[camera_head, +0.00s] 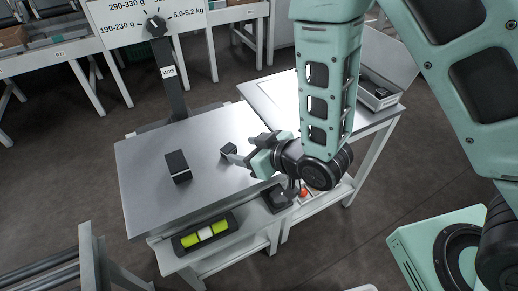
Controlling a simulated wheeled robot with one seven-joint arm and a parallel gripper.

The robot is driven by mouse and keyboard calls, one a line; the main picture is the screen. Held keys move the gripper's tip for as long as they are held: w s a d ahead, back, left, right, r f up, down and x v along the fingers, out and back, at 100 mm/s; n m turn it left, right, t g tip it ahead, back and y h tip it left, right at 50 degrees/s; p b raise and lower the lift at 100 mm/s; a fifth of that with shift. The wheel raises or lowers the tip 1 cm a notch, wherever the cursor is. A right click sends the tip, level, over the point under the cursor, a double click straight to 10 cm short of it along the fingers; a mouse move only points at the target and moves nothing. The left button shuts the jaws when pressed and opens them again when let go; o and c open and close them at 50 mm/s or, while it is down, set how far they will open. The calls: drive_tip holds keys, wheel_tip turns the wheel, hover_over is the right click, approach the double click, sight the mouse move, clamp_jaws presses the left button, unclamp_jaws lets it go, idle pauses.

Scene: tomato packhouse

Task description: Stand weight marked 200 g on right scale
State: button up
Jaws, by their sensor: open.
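A small dark block (229,149) stands on a wide grey steel top (150,205), right of its middle. No mark can be read on either block, so I cannot tell which is the 200 g weight. My gripper (236,158) is open, low over the steel top, its fingertips at the small block. I cannot tell whether the block is between the fingers or touching them. No scale can be clearly told as the right scale.
A dark post labelled W25 (169,72) rises behind the steel top and carries a white sign (125,22). A black holder with yellow-green and white pieces (205,232) sits at the front edge. A black box (277,198) stands beside it. A pale table (275,95) adjoins at right.

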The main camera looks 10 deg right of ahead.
drive_tip(key=shift+s+d+r+p, duration=0.5)
drive_tip(key=shift+s+r+p, duration=0.2)
drive_tip(key=shift+p, duration=2.2)
drive_tip(key=p+v, duration=0.2)
drive_tip(key=p, duration=0.1)
drive_tip(key=shift+s+d, duration=0.15)
drive_tip(key=shift+a+r, duration=0.2)
drive_tip(key=s+d+r+g+h, duration=0.3)
drive_tip(key=s+r+g, duration=0.1)
drive_tip(key=s+r, duration=0.4)
drive_tip(key=s+d+r+g+h, duration=0.2)
drive_tip(key=s+r+g+h, duration=0.2)
drive_tip(key=s+r, duration=0.4)
wheel_tip(320, 180, up, 4)
drive_tip(key=shift+d+r+g, duration=0.15)
drive_tip(key=shift+d+g, duration=0.25)
drive_tip(key=shift+g, duration=0.4)
